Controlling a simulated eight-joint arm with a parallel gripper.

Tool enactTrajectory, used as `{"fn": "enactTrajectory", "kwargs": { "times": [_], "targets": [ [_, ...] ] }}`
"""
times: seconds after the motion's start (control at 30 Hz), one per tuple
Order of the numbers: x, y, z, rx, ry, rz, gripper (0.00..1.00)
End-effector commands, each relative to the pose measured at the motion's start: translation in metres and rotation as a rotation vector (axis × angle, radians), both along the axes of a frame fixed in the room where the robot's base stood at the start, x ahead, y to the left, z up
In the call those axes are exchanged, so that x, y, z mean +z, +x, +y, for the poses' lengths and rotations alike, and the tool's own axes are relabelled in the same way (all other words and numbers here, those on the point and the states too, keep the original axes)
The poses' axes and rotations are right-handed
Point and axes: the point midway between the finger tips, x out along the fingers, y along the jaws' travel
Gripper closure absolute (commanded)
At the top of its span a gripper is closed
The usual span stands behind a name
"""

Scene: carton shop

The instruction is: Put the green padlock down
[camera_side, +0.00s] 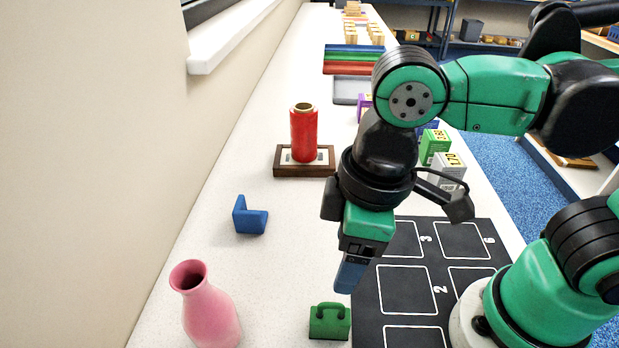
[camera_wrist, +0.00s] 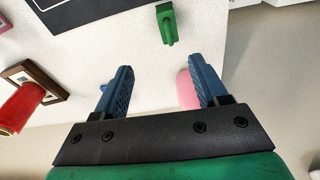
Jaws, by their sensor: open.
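The green padlock (camera_side: 330,322) rests on the white worktop, just left of the black numbered mat (camera_side: 398,334). In the wrist view the padlock (camera_wrist: 168,28) lies beyond the fingertips, roughly in line with the gap between them. My gripper (camera_side: 348,280) is open and empty, pointing down above and behind the padlock in the side view. In the wrist view the two blue fingers of my gripper (camera_wrist: 160,72) stand wide apart with nothing between them. The gripper and padlock look apart.
A pink vase (camera_side: 207,308) stands left of the padlock. A blue angled piece (camera_side: 250,217) and a red roll (camera_side: 304,135) on a wooden base (camera_side: 287,169) stand farther back. Green (camera_side: 434,146) and white (camera_side: 447,170) boxes stand behind the mat. Worktop between vase and padlock is clear.

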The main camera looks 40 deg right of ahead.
Motion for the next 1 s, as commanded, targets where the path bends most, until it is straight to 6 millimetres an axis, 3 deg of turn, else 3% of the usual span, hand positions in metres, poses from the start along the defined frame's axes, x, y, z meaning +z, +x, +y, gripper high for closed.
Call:
{"fn": "enactTrajectory", "kwargs": {
  "times": [0.2,0.43,0.57,1.0],
  "targets": [
    [-0.005,0.056,-0.063,-0.372,0.126,-0.211,0.34],
    [-0.002,0.084,-0.129,-0.661,0.182,-0.427,0.34],
    [-0.001,0.087,-0.141,-0.706,0.187,-0.466,0.34],
    [-0.001,0.087,-0.140,-0.703,0.187,-0.466,0.34]
  ]
}}
